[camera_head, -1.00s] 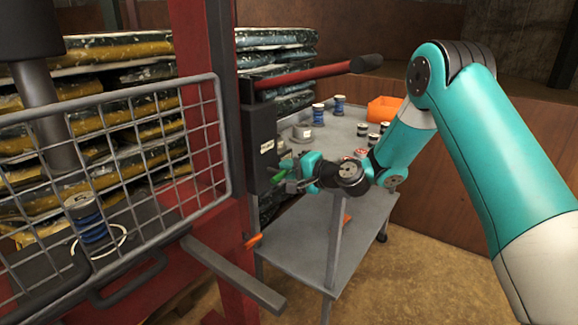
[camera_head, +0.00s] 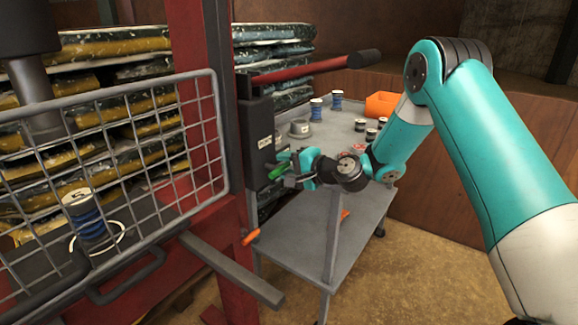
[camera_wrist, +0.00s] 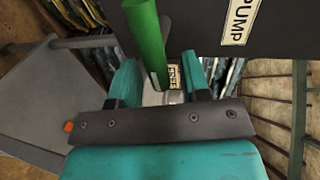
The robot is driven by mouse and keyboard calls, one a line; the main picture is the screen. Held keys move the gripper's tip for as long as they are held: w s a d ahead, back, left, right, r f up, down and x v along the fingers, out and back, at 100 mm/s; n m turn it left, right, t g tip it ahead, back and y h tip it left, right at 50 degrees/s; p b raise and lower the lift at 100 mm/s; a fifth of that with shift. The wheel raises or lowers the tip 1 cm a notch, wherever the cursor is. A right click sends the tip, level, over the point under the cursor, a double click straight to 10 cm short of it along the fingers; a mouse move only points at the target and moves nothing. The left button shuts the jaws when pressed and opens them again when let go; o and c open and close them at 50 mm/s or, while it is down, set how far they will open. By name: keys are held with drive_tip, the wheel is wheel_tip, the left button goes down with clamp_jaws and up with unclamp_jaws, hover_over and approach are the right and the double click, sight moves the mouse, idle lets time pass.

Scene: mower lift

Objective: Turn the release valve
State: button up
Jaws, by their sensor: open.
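The release valve has a green handle (camera_head: 277,172) at the lower front of the black pump block (camera_head: 259,135). In the wrist view the green handle (camera_wrist: 147,40) runs down from the top edge, and its lower end lies between my fingers. My gripper (camera_head: 288,177) is at the handle in the head view. In the wrist view my gripper (camera_wrist: 160,82) has its jaws apart, one on each side of the handle's lower end. I cannot tell whether either finger touches it. A small label (camera_wrist: 174,76) shows between the fingers, partly hidden.
A red pump lever (camera_head: 305,72) sticks out above the block. A wire guard (camera_head: 150,150) stands left, with a blue spool-like part (camera_head: 83,215) behind it under the press ram (camera_head: 40,95). A grey cart (camera_head: 300,225) with small parts and an orange bin (camera_head: 381,104) stands behind my gripper.

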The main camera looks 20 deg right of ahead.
drive_tip(key=shift+s+d, duration=0.1)
drive_tip(key=b+v, duration=0.2)
drive_tip(key=v, duration=1.5)
drive_tip(key=shift+r, duration=0.1)
drive_tip(key=s+a+r+n+g+p, duration=0.3)
drive_tip(key=s+a+r+n+g, duration=0.25)
drive_tip(key=a, duration=0.25)
drive_tip(key=s+a+r+n+g+p, duration=0.35)
drive_tip(key=s+a+n, duration=0.25)
drive_tip(key=a, duration=0.2)
drive_tip(key=s+r+n+g+h+p, duration=0.2)
drive_tip(key=s+r+n, duration=0.1)
drive_tip(key=s, duration=0.4)
drive_tip(key=s+r+n+g+h+p, duration=0.1)
drive_tip(key=s+r+n+h+p, duration=0.1)
drive_tip(key=s, duration=0.6)
drive_tip(key=shift+s+a+r+n+g+h, duration=0.3)
drive_tip(key=shift+r+n+g+h, duration=0.1)
drive_tip(key=shift+r+n+h, duration=0.15)
drive_tip(key=shift+r, duration=0.1)
